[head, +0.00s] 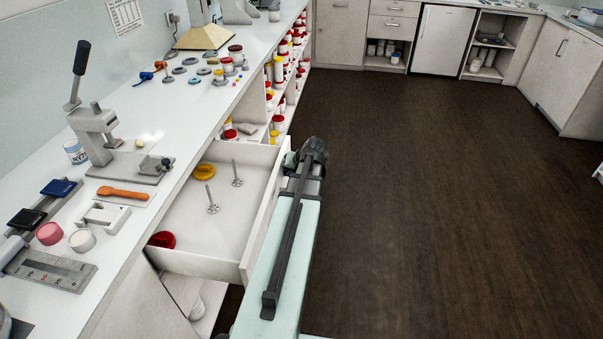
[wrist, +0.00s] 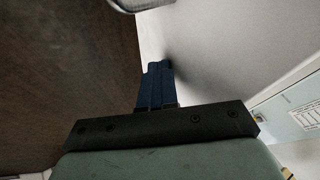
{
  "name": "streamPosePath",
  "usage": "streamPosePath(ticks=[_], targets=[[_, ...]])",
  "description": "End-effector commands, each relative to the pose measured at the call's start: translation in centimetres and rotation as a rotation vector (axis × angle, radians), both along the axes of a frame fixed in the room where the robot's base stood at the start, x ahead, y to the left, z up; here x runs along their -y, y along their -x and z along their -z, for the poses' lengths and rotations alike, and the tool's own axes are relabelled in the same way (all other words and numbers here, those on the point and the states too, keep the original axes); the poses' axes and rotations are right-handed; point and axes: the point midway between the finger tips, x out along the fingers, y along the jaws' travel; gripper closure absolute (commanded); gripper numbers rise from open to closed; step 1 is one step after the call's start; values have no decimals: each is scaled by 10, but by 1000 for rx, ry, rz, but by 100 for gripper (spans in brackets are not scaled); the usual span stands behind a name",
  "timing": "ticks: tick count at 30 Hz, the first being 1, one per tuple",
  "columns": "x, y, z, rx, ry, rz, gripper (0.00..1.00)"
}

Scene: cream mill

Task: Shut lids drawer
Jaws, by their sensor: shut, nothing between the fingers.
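The lids drawer (head: 225,225) stands pulled out from under the white counter in the head view. Inside it lie a yellow lid (head: 204,171), a red lid (head: 162,240) and two metal pieces with upright stems (head: 212,200). Its front panel (head: 262,225) is partly covered by my arm, which runs along its outer side. My gripper (wrist: 157,75) shows in the wrist view with its dark fingers together and empty, close beside a white panel surface; whether they touch it I cannot tell. In the head view my fingers are hidden behind my wrist.
Open shelves with red-lidded jars (head: 279,70) stand beyond the drawer. Dark floor (head: 430,200) to the right is clear. A grey metal part (wrist: 130,4) crosses the wrist view's top edge.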

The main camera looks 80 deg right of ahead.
Motion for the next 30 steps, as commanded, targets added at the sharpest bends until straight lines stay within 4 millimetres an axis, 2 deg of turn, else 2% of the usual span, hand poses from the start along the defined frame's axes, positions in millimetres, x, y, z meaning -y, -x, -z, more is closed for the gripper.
streamPosePath(ticks=[3, 30], targets=[[0, -25, 0, -1, 0, -4, 100], [1, -191, 0, 0, 0, -2, 100]])
